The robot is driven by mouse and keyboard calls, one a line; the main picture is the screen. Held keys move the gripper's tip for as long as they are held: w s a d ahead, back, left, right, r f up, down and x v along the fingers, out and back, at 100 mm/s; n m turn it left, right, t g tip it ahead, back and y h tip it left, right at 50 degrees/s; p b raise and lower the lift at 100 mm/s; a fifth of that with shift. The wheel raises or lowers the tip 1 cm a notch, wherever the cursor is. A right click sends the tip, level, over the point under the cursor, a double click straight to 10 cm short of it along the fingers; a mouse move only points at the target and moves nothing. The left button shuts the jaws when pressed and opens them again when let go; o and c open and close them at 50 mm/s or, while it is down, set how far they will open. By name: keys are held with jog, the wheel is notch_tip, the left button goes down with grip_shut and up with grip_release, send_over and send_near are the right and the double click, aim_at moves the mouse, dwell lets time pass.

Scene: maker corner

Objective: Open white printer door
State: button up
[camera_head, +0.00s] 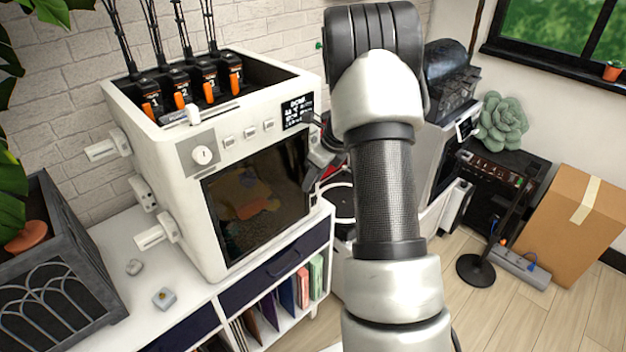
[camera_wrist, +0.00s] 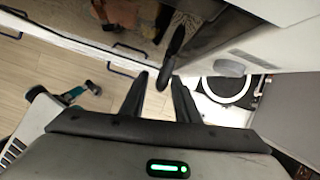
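The white printer (camera_head: 160,150) stands on a white shelf unit at the left of the head view. Its dark glass door (camera_head: 258,195) faces front and looks shut, flush with the body. The door's dark glass also fills the top left of the wrist view (camera_wrist: 115,30). My gripper (camera_head: 320,158) is at the door's right edge, partly hidden by my arm in the head view. A dark bar (camera_wrist: 174,42), perhaps the door handle, lies just beyond the fingertips; contact cannot be told.
The shelf unit (camera_head: 190,290) holds folders and bears small grey pieces beside the printer. A second machine (camera_head: 450,130) stands to the right. A cardboard box (camera_head: 575,225) and a black stand (camera_head: 480,268) are on the wooden floor at right.

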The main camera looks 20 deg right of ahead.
jog(key=shift+w+f, duration=0.1)
jog(key=shift+f, duration=0.15)
grip_shut()
